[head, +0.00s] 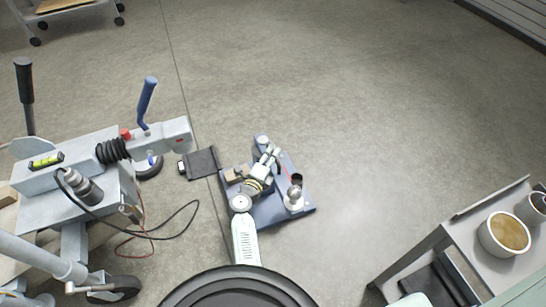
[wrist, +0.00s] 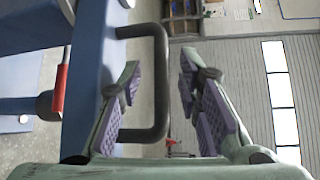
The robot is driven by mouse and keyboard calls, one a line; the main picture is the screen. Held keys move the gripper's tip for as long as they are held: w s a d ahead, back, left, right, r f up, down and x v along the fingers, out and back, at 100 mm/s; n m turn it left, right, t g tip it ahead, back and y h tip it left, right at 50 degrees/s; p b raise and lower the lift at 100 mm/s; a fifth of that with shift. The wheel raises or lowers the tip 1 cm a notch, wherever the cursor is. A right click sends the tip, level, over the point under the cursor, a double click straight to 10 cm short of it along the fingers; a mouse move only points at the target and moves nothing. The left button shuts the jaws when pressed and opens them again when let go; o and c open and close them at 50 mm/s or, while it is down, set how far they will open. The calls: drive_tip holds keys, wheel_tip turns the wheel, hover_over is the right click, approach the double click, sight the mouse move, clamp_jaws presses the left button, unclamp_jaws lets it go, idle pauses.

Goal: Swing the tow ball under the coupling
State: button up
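The tow ball (head: 294,192), a shiny round knob on a pale base, stands at the right of a low blue platform (head: 268,212) in the head view. The coupling (head: 176,134) is the grey head on the trailer's drawbar at left, with a blue lever (head: 147,97) raised on it. The ball is to the right of the coupling, clearly apart from it. My gripper (head: 272,153) is over the platform's upper part. In the wrist view my gripper (wrist: 158,85) is open, with a black U-shaped handle (wrist: 160,80) between its purple-padded fingers. Contact cannot be told.
In the wrist view a blue upright (wrist: 88,70) and a red grip (wrist: 61,82) are close at left. A flat dark plate (head: 201,162) lies between coupling and platform. Cables (head: 165,231) trail on the floor. A cart with pots (head: 504,234) stands lower right. Floor beyond is clear.

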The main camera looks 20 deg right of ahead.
drive_tip(key=shift+b+x, duration=0.3)
drive_tip(key=shift+x, duration=0.75)
clamp_jaws()
